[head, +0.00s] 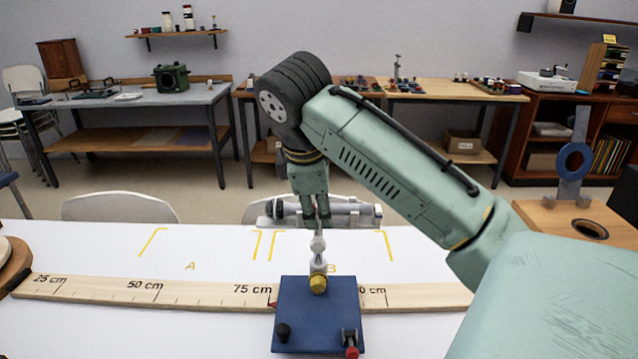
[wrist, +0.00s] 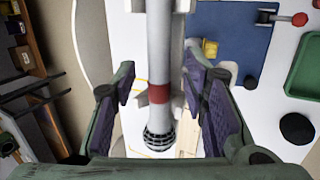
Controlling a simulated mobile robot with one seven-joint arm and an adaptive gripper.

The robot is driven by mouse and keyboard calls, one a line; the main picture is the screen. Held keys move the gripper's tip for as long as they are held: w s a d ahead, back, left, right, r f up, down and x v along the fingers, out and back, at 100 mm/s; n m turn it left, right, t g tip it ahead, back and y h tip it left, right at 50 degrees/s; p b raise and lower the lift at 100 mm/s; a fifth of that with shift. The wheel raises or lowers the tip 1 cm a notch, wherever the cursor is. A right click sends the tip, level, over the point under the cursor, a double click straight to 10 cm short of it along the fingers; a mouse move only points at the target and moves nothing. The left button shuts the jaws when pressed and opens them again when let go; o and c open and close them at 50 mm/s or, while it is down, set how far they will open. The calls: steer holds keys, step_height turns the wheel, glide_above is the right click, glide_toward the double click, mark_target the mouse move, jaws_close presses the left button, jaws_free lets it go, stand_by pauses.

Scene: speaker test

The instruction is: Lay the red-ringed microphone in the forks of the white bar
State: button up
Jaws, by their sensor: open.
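The grey microphone (head: 345,208) lies level above the blue base (head: 300,312), its dark mesh head to the left. In the wrist view the microphone (wrist: 158,50) shows its red ring (wrist: 158,94) and mesh head (wrist: 158,137). The white bar (wrist: 190,65) runs alongside and under it, with white fork parts beside the body near the top edge. It appears to rest in the forks; full seating cannot be told. My gripper (head: 316,217) is open around the microphone, with a finger on each side (wrist: 160,105) and visible gaps.
The post stands on the blue base, with a yellow knob (head: 318,284) and a red-tipped screw (head: 351,350). A wooden ruler (head: 120,293) runs along the white table (head: 80,240). A wooden box with a hole (head: 585,225) stands at the right.

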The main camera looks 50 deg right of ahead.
steer(key=v, duration=1.2)
steer(key=shift+s+a+f, duration=0.1)
